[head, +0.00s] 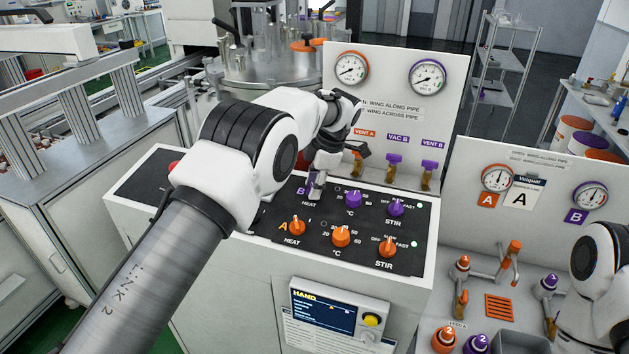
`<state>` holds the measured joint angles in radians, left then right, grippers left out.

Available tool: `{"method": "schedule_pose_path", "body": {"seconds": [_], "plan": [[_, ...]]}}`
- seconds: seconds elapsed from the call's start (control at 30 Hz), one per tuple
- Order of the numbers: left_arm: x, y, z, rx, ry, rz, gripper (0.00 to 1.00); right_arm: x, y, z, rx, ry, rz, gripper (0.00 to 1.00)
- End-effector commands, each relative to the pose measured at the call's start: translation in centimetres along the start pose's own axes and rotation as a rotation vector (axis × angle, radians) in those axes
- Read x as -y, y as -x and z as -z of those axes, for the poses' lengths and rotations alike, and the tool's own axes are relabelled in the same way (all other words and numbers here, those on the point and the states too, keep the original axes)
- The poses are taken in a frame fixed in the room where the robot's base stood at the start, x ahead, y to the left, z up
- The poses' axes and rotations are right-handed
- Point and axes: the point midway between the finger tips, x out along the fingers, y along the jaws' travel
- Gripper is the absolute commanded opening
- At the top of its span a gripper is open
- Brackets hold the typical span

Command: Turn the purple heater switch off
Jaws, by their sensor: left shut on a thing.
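My left gripper (316,186) reaches down over the control panel (262,213) at the purple B HEAT position and is shut on the purple heater switch. The fingers hide nearly all of the switch, so I cannot tell which way it points. The purple letter B (301,190) and the HEAT label show beside the fingers. The orange A heater switch (297,226) sits in front of it, clear of the gripper. Part of my right arm shows at the right edge, but its gripper is not in view.
Purple temperature (353,199) and stir knobs (396,208) stand to the right, with orange ones (341,236) in front. Orange and purple valve handles (394,160) line the upright panel behind. A HAND display (325,311) with a yellow button is on the front face.

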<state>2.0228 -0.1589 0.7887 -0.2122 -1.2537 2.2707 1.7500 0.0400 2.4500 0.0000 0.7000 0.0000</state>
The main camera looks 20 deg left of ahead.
Motion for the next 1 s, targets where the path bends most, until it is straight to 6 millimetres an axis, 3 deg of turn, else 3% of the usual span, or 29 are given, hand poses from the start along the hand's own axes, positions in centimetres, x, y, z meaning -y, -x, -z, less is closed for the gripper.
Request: {"method": "schedule_pose_path", "body": {"seconds": [0.5,0.53,0.6,1.0], "plan": [[-0.07,0.08,-0.01,0.002,0.024,0.005,0.01,0.00,0.18,0.00,0.000,0.000,0.000,0.40],[-0.07,0.08,-0.02,0.002,0.024,0.005,0.40,0.00,0.18,0.00,0.000,0.000,0.000,0.40],[-0.06,0.08,-0.02,0.002,0.023,0.005,0.61,0.00,0.18,0.00,0.000,0.000,0.000,0.40],[-0.09,0.85,-0.05,0.002,0.023,0.004,0.61,0.00,0.19,0.00,0.000,0.000,0.000,0.40]]}}
